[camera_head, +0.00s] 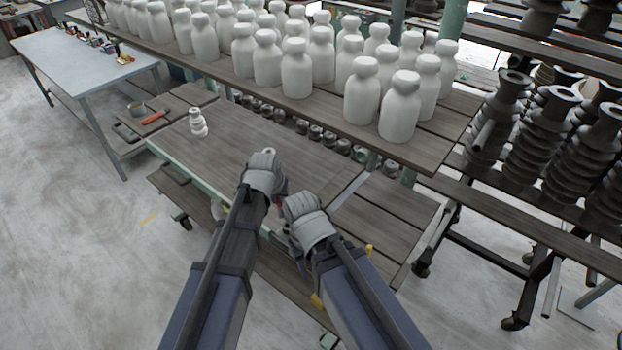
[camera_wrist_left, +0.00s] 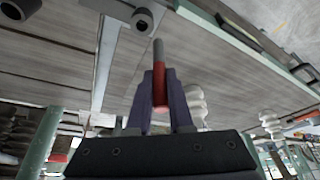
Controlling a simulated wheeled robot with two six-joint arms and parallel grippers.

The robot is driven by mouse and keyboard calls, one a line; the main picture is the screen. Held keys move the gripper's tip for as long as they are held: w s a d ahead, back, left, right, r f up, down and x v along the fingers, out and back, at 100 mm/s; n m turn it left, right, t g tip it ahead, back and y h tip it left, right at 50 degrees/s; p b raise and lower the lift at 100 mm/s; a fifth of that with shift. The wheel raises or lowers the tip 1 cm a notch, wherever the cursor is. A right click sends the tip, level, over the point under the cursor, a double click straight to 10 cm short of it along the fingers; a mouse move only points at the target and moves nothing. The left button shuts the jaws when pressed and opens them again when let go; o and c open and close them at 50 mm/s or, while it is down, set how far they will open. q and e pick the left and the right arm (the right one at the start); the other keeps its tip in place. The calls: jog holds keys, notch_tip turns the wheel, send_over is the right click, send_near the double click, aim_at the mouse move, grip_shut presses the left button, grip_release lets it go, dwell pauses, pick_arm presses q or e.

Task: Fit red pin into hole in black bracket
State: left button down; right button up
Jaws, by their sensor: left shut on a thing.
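My left gripper (camera_wrist_left: 160,88) is shut on the red pin (camera_wrist_left: 163,93). The pin has a grey tip that sticks out beyond the fingers, over the wooden table top. In the head view my left gripper (camera_head: 264,174) is above the table, and a small red patch of the pin (camera_head: 282,184) shows beside it. My right gripper (camera_head: 308,217) is close by on the right; its jaws are hidden. A dark cylindrical part (camera_wrist_left: 142,19) shows near the pin's tip in the wrist view. I cannot tell whether it is the black bracket.
A white stacked figure (camera_head: 197,122) stands on the wooden table (camera_head: 225,135). Above the far edge, a shelf (camera_head: 440,145) holds many white bottles (camera_head: 297,70). Dark ribbed pieces (camera_head: 555,130) stand on a rack at the right. The table's left part is mostly clear.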

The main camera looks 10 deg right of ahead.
pick_arm(q)
jog(key=shift+n, duration=0.3)
jog(key=r+p, duration=0.1)
jog(key=s+d+r+p, duration=0.1)
jog(key=r+p, duration=0.1)
jog(key=s+d+r+p, duration=0.1)
jog(key=r, duration=0.1)
jog(key=shift+s+a, duration=0.1)
notch_tip(320, 180, down, 6)
jog(key=b, duration=0.5)
jog(key=shift+f+b, duration=3)
jog(key=shift+b, duration=0.3)
dwell(0.8)
jog(key=c, duration=0.7)
grip_release()
jog(key=shift+c, duration=0.2)
